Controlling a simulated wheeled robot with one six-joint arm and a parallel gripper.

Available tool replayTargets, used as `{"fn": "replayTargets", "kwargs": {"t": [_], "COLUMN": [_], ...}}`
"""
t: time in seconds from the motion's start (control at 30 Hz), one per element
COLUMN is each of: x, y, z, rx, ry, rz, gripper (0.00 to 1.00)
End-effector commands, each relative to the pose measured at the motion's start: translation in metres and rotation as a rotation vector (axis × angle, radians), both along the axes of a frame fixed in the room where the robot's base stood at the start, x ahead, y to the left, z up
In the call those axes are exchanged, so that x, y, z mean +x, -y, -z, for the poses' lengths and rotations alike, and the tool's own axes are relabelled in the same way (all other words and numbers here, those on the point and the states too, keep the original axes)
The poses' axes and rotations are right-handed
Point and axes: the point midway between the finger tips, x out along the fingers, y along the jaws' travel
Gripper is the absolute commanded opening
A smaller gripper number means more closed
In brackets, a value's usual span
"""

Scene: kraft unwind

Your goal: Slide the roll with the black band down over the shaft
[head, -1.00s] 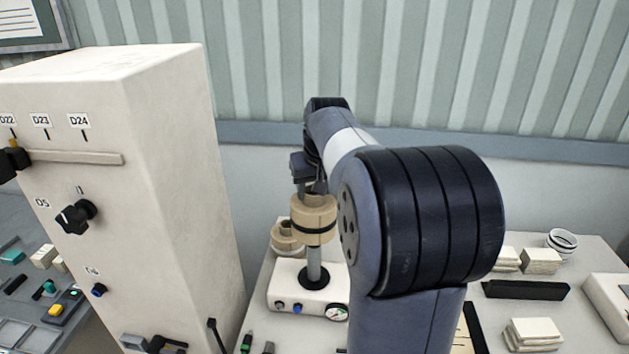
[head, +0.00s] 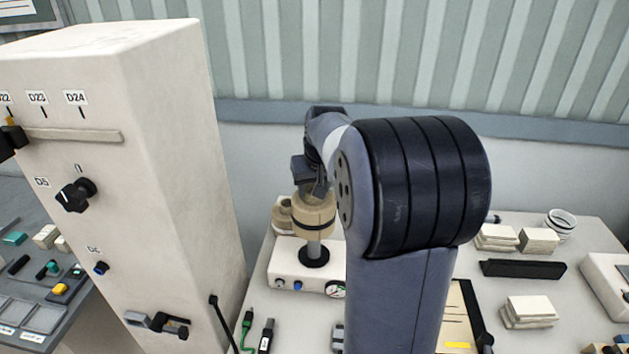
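The tan roll with the black band (head: 316,224) is upright around the grey shaft (head: 314,249), with a short length of shaft showing below it. The shaft rises from a dark round flange (head: 314,259) on a white unit (head: 290,265) with blue knobs and a gauge. My gripper (head: 314,191) is at the roll's top and appears shut on its upper part; the fingertips are partly hidden. The roll's underside is apart from the flange.
Another tan roll (head: 281,217) stands behind left. A tall white cabinet (head: 170,150) rises close on the left. White stacks (head: 528,310), a black bar (head: 522,268) and a white ring stack (head: 560,223) lie on the right of the table.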

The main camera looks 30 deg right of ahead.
Motion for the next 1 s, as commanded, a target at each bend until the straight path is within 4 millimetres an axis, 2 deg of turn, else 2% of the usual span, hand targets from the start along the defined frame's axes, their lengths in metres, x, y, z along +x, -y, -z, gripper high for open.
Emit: {"fn": "replayTargets", "kwargs": {"t": [1.0], "x": [0.0], "y": [0.0], "z": [0.061], "rx": [0.0], "ry": [0.002], "rz": [0.0], "gripper": [0.23]}}
